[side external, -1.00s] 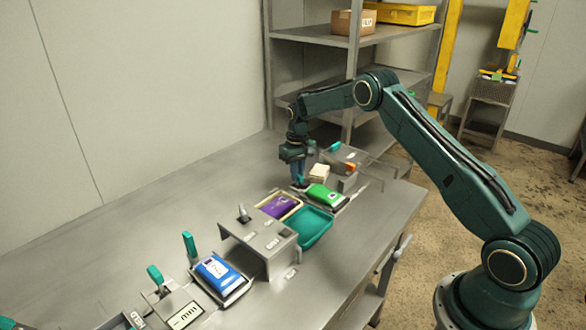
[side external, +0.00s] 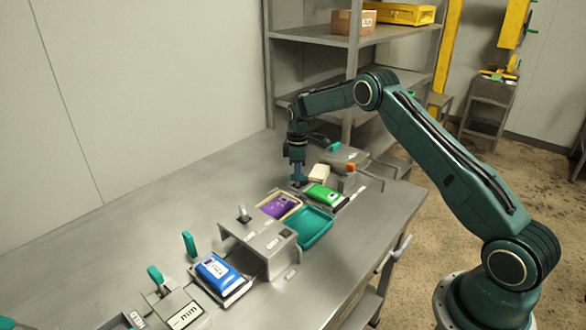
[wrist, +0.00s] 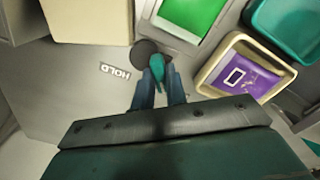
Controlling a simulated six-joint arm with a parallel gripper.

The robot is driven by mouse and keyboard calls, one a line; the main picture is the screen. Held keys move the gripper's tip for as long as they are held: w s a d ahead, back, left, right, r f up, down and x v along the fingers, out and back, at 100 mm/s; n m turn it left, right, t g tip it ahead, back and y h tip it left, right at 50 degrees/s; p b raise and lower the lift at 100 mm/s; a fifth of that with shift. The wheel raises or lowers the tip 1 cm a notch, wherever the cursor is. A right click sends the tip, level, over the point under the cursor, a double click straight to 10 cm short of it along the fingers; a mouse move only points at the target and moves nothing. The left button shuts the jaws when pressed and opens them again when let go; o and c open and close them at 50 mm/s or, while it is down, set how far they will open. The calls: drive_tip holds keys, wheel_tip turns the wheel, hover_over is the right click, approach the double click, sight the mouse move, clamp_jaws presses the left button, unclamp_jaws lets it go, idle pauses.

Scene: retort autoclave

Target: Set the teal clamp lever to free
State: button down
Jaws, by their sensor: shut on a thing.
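The teal clamp lever (wrist: 157,70) shows in the wrist view between my fingertips, beside a dark round base. A label reading HOLD (wrist: 115,71) lies on the grey surface to its left. My gripper (wrist: 158,92) is shut on the lever, with one finger on each side. In the side view my gripper (side external: 298,181) is low at the left end of the green pouch (side external: 323,196), and it hides the lever there. The pouch also shows in the wrist view (wrist: 190,14), close to the lever. No FREE label is readable.
A purple pouch (side external: 279,206) in a cream tray and an empty teal tray (side external: 308,226) are nearby. A grey box fixture (side external: 258,243), a blue pouch (side external: 217,270) and other teal levers (side external: 190,245) stand nearer the camera. A cream block (side external: 318,173) is close behind my gripper.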

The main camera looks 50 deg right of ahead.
drive_tip(key=shift+r+n, duration=0.1)
drive_tip(key=shift+n, duration=0.6)
drive_tip(key=c, duration=1.4)
unclamp_jaws()
drive_tip(key=shift+c, duration=0.2)
wheel_tip(320, 180, up, 14)
